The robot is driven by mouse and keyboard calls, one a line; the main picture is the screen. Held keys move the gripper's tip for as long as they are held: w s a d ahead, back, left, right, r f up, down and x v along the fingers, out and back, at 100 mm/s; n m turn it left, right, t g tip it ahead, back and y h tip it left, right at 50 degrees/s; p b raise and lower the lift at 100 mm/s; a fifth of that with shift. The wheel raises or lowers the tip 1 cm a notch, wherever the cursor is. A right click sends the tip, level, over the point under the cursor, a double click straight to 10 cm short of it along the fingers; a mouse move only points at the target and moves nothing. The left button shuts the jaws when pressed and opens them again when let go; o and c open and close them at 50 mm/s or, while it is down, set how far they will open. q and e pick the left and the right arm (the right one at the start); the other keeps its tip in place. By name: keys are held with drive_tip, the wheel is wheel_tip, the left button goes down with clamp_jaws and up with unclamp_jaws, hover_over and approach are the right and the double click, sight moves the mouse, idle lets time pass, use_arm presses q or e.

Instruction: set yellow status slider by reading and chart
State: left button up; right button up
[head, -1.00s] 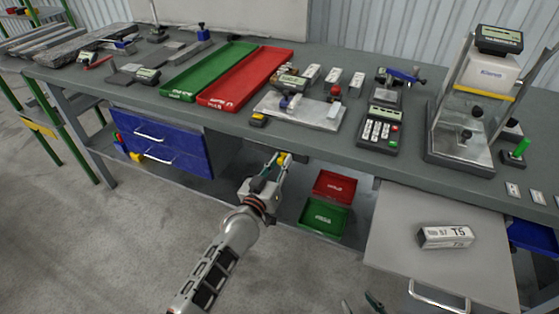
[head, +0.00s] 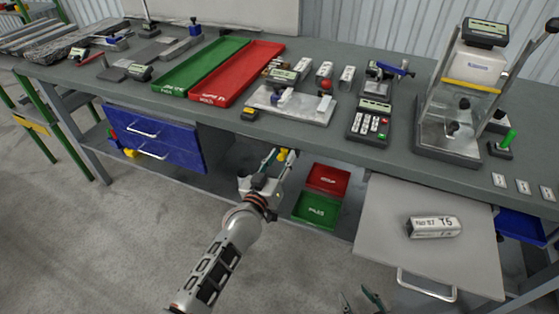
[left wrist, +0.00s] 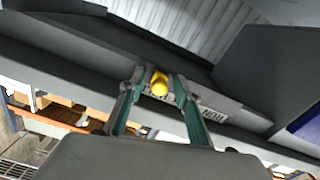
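My left gripper (head: 273,160) is below the front edge of the bench, with its fingers apart. In the left wrist view, a round yellow knob (left wrist: 159,84) shows between or just beyond the fingertips (left wrist: 160,80), with gaps on both sides. The yellow knob also shows in the head view (head: 283,154), just past the fingers. I cannot tell whether it touches them. My right gripper (head: 360,299) shows at the bottom edge, its fingers apart and empty. A display (head: 486,30) tops the balance (head: 476,75); its digits are too small to read. No chart is clearly readable.
The grey bench (head: 330,150) holds a green tray (head: 200,68), a red tray (head: 237,73) and a keypad device (head: 370,122). A pulled-out board (head: 400,255) at right carries a labelled block (head: 433,227). Red (head: 328,179) and green (head: 317,210) bins sit below.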

use_arm(q)
drive_tip(key=v, duration=1.2)
drive_tip(key=shift+f, duration=0.1)
drive_tip(key=s+a+f+m+g+y, duration=0.1)
drive_tip(key=s+a+f+g+y, duration=0.1)
drive_tip(key=s+a+f, duration=0.5)
drive_tip(key=s+a+f+m+g+y, duration=0.1)
drive_tip(key=s+a+f+g, duration=0.3)
drive_tip(key=s, duration=1.2)
drive_tip(key=a+f+y, duration=0.1)
drive_tip(key=a+f, duration=0.3)
drive_tip(key=f, duration=0.3)
drive_tip(key=shift+f+m, duration=0.3)
drive_tip(key=shift+a, duration=0.15)
idle(0.4)
